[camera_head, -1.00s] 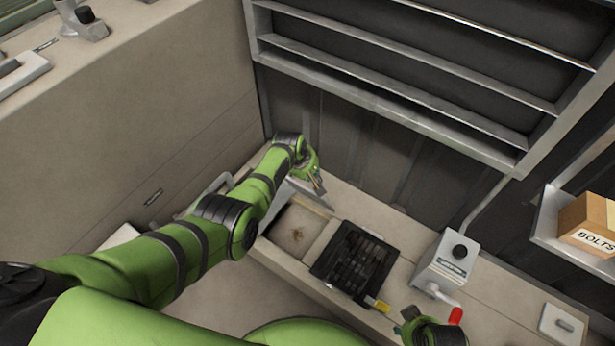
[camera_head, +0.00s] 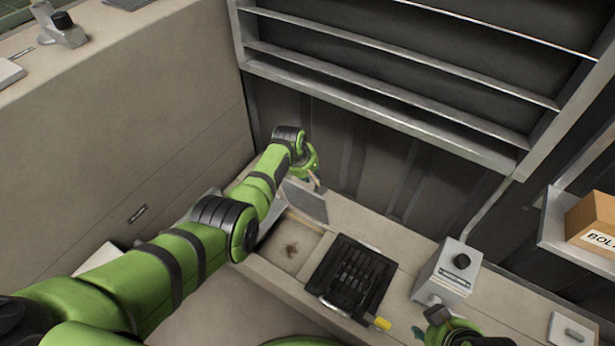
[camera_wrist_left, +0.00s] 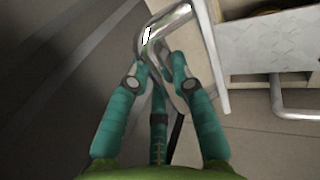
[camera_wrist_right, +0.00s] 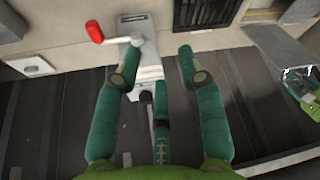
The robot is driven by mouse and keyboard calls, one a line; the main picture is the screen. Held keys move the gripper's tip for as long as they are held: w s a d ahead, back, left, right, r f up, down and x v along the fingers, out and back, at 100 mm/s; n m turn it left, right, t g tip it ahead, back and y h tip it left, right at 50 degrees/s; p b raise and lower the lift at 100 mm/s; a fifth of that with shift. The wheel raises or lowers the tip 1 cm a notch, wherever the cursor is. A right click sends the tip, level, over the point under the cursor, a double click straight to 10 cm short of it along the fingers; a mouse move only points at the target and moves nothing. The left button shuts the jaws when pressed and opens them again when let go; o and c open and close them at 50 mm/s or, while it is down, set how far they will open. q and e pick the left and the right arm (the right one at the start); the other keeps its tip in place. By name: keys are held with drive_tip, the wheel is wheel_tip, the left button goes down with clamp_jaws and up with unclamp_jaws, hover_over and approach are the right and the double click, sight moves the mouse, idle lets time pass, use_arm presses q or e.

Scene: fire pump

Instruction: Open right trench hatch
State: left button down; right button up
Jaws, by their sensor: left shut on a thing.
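A grey hatch plate (camera_head: 306,200) stands raised and tilted at the back of the trench, above an uncovered shallow bay (camera_head: 292,247). My left gripper (camera_head: 314,178) is at its upper edge. In the left wrist view its fingers (camera_wrist_left: 160,72) are shut on a bent metal handle (camera_wrist_left: 163,25) fixed to the pale plate (camera_wrist_left: 211,60). The plate also shows in the right wrist view (camera_wrist_right: 272,45). My right gripper (camera_wrist_right: 157,62) is open and empty, with its fingers apart over the grey switch box; in the head view it is partly cut off at the bottom.
A black slotted grate (camera_head: 350,280) with a yellow tag (camera_head: 382,323) lies right of the bay. A grey box (camera_head: 448,272) with a black knob stands further right, with a red-tipped lever (camera_wrist_right: 95,32). A shelf rack (camera_head: 390,90) overhangs the back. A bolts carton (camera_head: 592,222) is at right.

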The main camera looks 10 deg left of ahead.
drive_tip(key=w+a+r+n+t+y+b, duration=0.1)
drive_tip(key=w+a+r+t+y+b, duration=0.1)
drive_tip(key=w+a+r+t, duration=0.35)
drive_tip(key=w+a+r+n+t+y+b, duration=0.1)
drive_tip(key=w+a+r+t, duration=0.1)
drive_tip(key=w+r+t, duration=0.5)
use_arm(q)
drive_tip(key=shift+w+d+b, duration=0.25)
drive_tip(key=shift+w+b, duration=0.25)
drive_tip(key=shift+w, duration=0.15)
drive_tip(key=shift+w+d+b, duration=0.25)
drive_tip(key=shift+w+b, duration=0.3)
drive_tip(key=shift+w, duration=0.15)
drive_tip(key=shift+w+d+b, duration=0.25)
drive_tip(key=shift+w+b, duration=0.25)
drive_tip(key=shift+w, duration=0.15)
use_arm(e)
drive_tip(key=s+a+r+n+t+y, duration=0.1)
drive_tip(key=s+r+t+y, duration=0.1)
drive_tip(key=r, duration=0.6)
drive_tip(key=s+a+r+n+t+y, duration=0.1)
drive_tip(key=s+a+r+t+y, duration=0.1)
drive_tip(key=r+t+y, duration=0.3)
drive_tip(key=shift+s+r+n+y, duration=0.35)
drive_tip(key=shift+s+r, duration=0.4)
drive_tip(key=shift+r, duration=1.55)
drive_tip(key=shift+a, duration=0.1)
use_arm(q)
drive_tip(key=c, duration=1.3)
unclamp_jaws()
